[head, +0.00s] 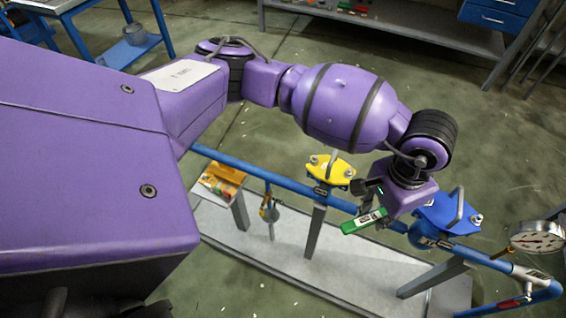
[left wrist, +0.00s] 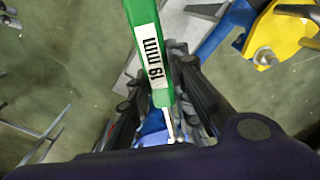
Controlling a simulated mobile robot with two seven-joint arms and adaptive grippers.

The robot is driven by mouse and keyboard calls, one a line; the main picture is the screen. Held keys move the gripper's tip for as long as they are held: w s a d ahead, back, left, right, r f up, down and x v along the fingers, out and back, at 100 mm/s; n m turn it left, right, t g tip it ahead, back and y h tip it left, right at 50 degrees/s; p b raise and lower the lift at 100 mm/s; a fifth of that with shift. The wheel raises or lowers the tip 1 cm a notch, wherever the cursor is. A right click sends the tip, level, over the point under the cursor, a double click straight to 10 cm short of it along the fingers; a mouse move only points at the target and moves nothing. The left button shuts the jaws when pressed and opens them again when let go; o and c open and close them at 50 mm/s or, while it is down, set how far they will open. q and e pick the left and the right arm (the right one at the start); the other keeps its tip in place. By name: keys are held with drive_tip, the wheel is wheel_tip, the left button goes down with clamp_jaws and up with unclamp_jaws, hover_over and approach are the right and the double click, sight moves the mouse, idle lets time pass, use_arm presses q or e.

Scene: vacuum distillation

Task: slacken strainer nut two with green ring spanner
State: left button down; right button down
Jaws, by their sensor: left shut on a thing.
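The green spanner (head: 363,222), marked 19 mm in the left wrist view (left wrist: 148,45), is held between the fingers of my left gripper (head: 376,200). The gripper is shut on it above the blue pipe, between two strainers. The yellow strainer cover (head: 330,170) has nuts and a handle and is left of the gripper; it also shows in the left wrist view (left wrist: 285,35). The blue strainer cover (head: 445,214) is just right of the gripper, with a nut (head: 477,219) at its right end. Its left part is partly hidden by my gripper. I cannot tell which nut is number two.
The blue pipe (head: 270,182) runs on grey posts over a pale base plate (head: 350,285). A pressure gauge (head: 538,237) stands at the right end. Benches stand behind.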

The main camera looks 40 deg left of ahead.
use_arm(q)
drive_tip(key=shift+s+d+n, duration=0.3)
drive_tip(key=shift+d+n, duration=0.4)
drive_tip(key=shift+d, duration=0.2)
drive_tip(key=shift+s+d+n, duration=0.15)
drive_tip(key=shift+d+n, duration=0.45)
drive_tip(key=shift+d, duration=0.1)
drive_tip(key=shift+s+d+n, duration=0.15)
drive_tip(key=shift+d+n, duration=0.45)
drive_tip(key=shift+d, duration=0.1)
drive_tip(key=shift+s+d+n, duration=0.1)
drive_tip(key=shift+d+n, duration=1)
drive_tip(key=shift+d, duration=0.4)
